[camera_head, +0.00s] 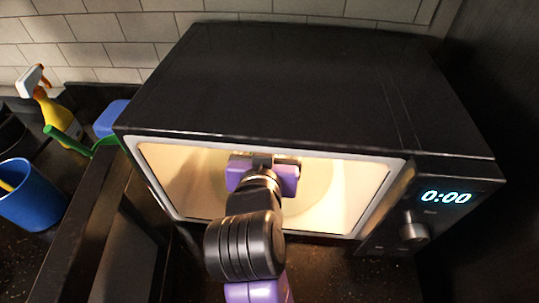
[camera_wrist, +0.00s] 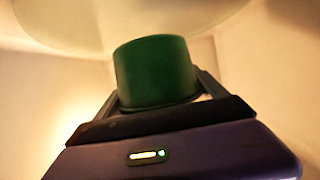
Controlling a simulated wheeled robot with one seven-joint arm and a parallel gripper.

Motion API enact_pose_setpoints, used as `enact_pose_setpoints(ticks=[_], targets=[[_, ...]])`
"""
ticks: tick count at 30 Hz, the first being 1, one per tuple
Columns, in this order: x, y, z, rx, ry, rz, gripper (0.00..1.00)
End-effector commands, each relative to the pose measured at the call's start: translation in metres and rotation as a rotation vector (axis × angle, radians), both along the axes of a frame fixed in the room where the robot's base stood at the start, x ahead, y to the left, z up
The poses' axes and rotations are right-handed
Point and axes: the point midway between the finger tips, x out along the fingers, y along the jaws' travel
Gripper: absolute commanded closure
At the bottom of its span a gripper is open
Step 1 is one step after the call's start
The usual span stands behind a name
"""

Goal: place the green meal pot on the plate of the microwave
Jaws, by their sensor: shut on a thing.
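The black microwave (camera_head: 310,85) stands with its lit cavity open towards me. My purple gripper (camera_head: 262,175) reaches inside the cavity; its fingertips are hidden in the head view. In the wrist view, my gripper (camera_wrist: 158,90) is shut on the green meal pot (camera_wrist: 153,65), with a dark finger on either side. The pot is hidden behind my gripper in the head view. The pale round plate (camera_head: 318,185) shows partly in the cavity, and a pale curved surface at the top of the wrist view (camera_wrist: 90,22) looks like it. I cannot tell whether pot and plate touch.
The open microwave door (camera_head: 97,225) stands out at the left of the cavity, close to my arm. A blue cup (camera_head: 32,200), a yellow spray bottle (camera_head: 55,112) and a green-handled brush (camera_head: 75,143) stand left of the door. The display and knob (camera_head: 413,232) are at the right.

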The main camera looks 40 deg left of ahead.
Motion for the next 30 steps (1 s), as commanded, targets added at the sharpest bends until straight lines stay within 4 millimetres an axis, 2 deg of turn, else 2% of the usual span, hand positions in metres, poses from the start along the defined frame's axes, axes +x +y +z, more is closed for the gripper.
enact_pose_setpoints(ticks=[8, 22, 23, 25, 30], targets=[[-0.001, 0.000, -0.034, -0.001, 0.000, 0.000, 0.79], [0.003, 0.002, -0.042, 0.001, -0.003, 0.001, 0.79], [0.003, 0.002, -0.043, -0.001, 0.000, 0.000, 0.13], [0.003, 0.002, -0.042, -0.001, 0.000, 0.000, 0.00], [0.003, 0.002, -0.042, -0.001, 0.000, 0.000, 0.00]])
